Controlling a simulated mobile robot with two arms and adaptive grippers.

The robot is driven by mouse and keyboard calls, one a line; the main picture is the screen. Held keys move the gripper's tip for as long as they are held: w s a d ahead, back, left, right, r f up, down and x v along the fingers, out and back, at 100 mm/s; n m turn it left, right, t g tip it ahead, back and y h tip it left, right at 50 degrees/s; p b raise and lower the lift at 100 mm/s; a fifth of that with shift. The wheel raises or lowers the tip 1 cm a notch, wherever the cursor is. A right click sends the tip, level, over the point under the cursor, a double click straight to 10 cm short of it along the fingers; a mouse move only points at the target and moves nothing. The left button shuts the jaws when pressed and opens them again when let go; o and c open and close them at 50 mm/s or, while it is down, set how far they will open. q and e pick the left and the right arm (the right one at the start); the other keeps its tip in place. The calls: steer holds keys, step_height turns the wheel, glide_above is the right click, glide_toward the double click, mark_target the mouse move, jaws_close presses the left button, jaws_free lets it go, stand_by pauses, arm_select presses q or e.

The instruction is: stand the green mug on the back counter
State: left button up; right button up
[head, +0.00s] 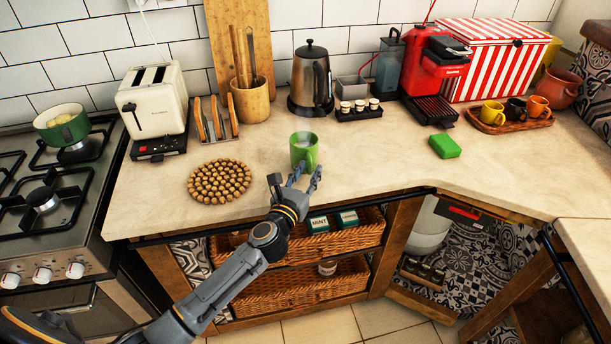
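The green mug (303,152) stands upright on the beige back counter (377,170), near the middle, with its handle toward the front right. It looks hollow and pale inside. My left gripper (307,175) is just in front of the mug, low over the counter's front part. Its fingers look spread with a gap between them, and I see nothing held. Whether a fingertip touches the mug or its handle I cannot tell. My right gripper is not in view.
A round trivet (219,181) lies left of the mug. A kettle (311,80) and a small rack of jars (359,110) stand behind. A green sponge (444,146) and a tray of cups (509,122) are to the right. The counter between mug and sponge is clear.

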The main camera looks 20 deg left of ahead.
arm_select(q)
steer(key=s, duration=1.2)
steer(key=shift+b, duration=0.35)
steer(key=shift+a+r, duration=0.1)
